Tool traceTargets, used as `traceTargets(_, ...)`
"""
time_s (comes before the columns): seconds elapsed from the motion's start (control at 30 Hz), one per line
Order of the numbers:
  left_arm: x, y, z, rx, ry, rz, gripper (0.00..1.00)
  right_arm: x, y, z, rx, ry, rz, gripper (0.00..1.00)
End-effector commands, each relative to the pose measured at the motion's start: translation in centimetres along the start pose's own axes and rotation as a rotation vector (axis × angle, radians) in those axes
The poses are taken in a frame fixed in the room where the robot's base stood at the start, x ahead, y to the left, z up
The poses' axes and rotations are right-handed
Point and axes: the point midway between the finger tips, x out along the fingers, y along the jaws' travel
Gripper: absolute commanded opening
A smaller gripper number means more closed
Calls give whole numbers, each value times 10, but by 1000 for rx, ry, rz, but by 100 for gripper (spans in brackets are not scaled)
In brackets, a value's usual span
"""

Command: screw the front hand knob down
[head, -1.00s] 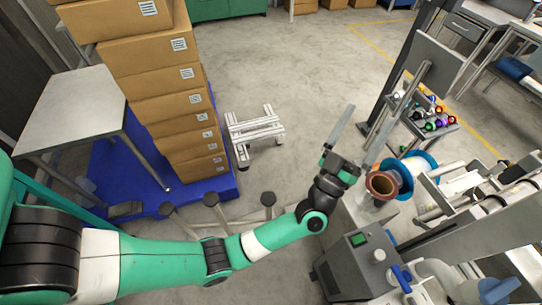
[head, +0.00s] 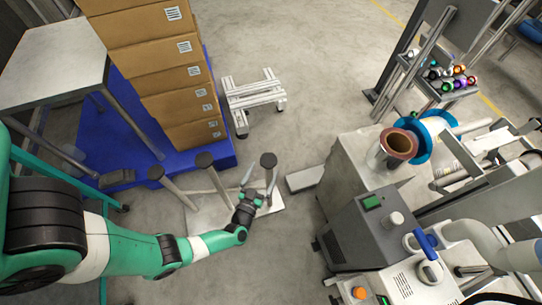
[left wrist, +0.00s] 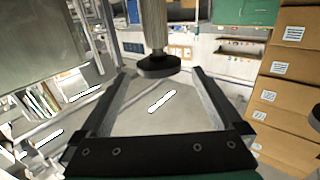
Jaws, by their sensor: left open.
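My left gripper (head: 259,182) is open and empty, above the floor left of the film machine. It is close to the rightmost of several grey posts with dark round caps (head: 268,160). In the left wrist view my left gripper (left wrist: 161,78) has its fingers spread, and a post with a dark round end (left wrist: 157,66) shows between and beyond the fingertips. I cannot tell whether they touch. No part is clearly recognisable as the front hand knob. My right gripper is not in view.
The machine (head: 350,170) stands at right with a brown-cored reel (head: 400,143), a blue reel flange (head: 436,124) and a blue handle (head: 425,239). Stacked cartons (head: 170,80) stand on a blue pallet (head: 225,150). A small aluminium frame (head: 253,97) stands on the floor.

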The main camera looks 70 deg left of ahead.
Motion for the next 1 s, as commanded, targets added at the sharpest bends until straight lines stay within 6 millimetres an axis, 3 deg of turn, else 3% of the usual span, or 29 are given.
traceTargets(0.1, 30, -2, 4, -3, 4, -7, 100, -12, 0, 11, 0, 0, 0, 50)
traceTargets(0.3, 68, 0, 3, -3, 3, -2, 100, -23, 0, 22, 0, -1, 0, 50)
traceTargets(0.47, 80, 0, 1, -2, 2, 0, 100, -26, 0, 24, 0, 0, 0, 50)
traceTargets(0.7, 81, 1, 0, -1, 1, 1, 100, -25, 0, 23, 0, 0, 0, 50)
traceTargets(1.0, 81, 1, 0, -1, 1, 1, 48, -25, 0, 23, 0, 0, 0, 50)
